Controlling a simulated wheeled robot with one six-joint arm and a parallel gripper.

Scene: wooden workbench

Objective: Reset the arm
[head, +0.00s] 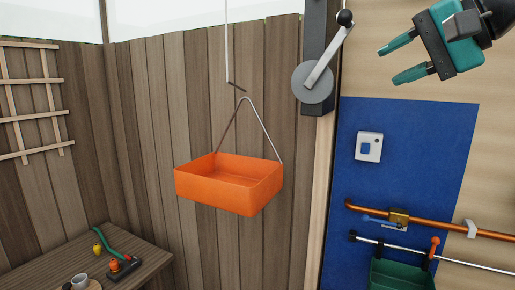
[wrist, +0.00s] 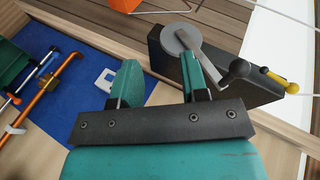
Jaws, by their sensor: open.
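My gripper (head: 398,62) is at the upper right of the head view, raised in front of the wooden wall. Its two teal fingers are apart with nothing between them. In the wrist view the gripper (wrist: 158,82) also shows open and empty. Beyond its fingers is a grey disc with a lever arm (wrist: 205,62) ending in a black ball. In the head view this crank lever (head: 322,62) is on a dark post, left of my gripper and apart from it.
An orange tray (head: 215,192) hangs from a wire hook at the centre. A blue panel (head: 410,135) carries a white switch (head: 368,147), a copper pipe (head: 445,223) with a valve, and a rail with a green bin (head: 400,275). A wooden table (head: 150,262) with small items stands lower left.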

